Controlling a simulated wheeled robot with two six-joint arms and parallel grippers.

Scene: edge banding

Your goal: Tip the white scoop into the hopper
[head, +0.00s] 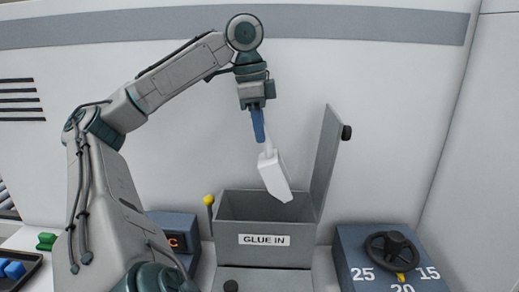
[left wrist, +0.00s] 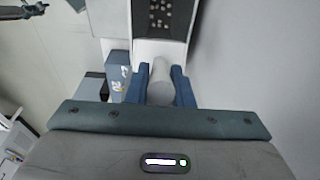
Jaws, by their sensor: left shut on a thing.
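My left gripper (head: 258,125) is above the hopper, pointing down, its blue fingers shut on the handle of the white scoop (head: 274,174). The scoop hangs steeply tilted, its lower end over the open top of the grey hopper (head: 230,256), which is labelled GLUE IN. The hopper lid (head: 326,155) stands open on the right. In the left wrist view the pale scoop handle (left wrist: 160,82) sits between the fingers. Small pale pellets (left wrist: 160,14) show on a dark surface beyond; I cannot tell whether they lie in the scoop or the hopper. My right gripper is not in view.
A blue box with a black handwheel (head: 391,250) and numbers stands right of the hopper. Another blue box (head: 172,222) and a yellow-knobbed lever (head: 209,201) are at its left. A dark tray (head: 30,270) with blue pieces lies far left. A pale wall is behind.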

